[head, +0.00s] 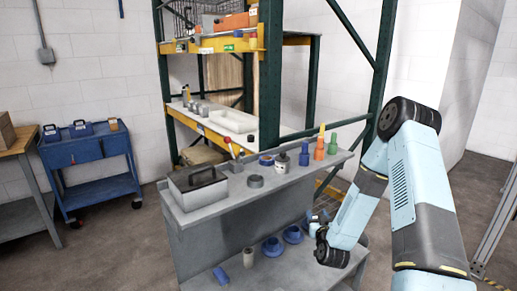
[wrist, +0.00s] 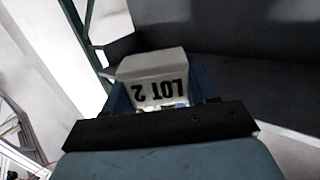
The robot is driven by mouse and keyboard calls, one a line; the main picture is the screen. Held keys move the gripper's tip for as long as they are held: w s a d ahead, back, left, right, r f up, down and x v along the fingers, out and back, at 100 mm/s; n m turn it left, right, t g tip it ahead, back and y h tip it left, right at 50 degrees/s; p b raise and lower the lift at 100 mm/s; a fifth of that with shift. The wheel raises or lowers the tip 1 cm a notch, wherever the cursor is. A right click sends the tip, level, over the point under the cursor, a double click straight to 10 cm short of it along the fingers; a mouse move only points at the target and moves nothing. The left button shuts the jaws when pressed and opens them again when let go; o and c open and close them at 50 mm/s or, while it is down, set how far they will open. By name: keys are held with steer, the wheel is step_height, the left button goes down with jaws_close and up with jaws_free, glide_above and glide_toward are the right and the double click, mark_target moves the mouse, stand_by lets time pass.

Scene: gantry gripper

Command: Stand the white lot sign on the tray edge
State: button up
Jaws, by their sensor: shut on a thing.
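The white lot sign (wrist: 152,68), a pale block marked "LOT 2" in black, is between the blue fingers of my gripper (wrist: 160,92) in the wrist view. The lettering appears upside down there. In the head view my gripper (head: 318,219) is low at the right end of the grey bench, partly behind my arm; I cannot make out the sign there. A pale, shallow tray (head: 233,122) lies on the rack's middle shelf, up and to the left of my gripper and well apart from it.
Green rack posts (head: 270,80) stand behind. A blue cart (head: 90,155) is at left.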

steer(key=shift+a+r, duration=0.1)
steer(key=shift+r, duration=0.1)
steer(key=s+d+f+n+y, duration=0.1)
steer(key=d+f+y, duration=0.15)
steer(key=f, duration=0.55)
steer(key=s+d+f+n+y, duration=0.15)
steer(key=d+f, duration=0.25)
steer(key=f, duration=0.4)
steer(key=s+d+f+n+g+y, duration=0.3)
steer(key=s+f+y, duration=0.3)
steer(key=s+f, duration=0.6)
step_height(320, 180, down, 4)
steer(key=shift+f+n, duration=0.15)
steer(key=shift+n, duration=0.7)
steer(key=shift+s, duration=0.1)
glide_above(305, 280)
steer(key=shift+s+d, duration=0.2)
steer(key=shift+d, duration=0.05)
steer(key=shift+w+a+f, duration=0.2)
steer(key=shift+w+f, duration=0.05)
steer(key=shift+f, duration=0.35)
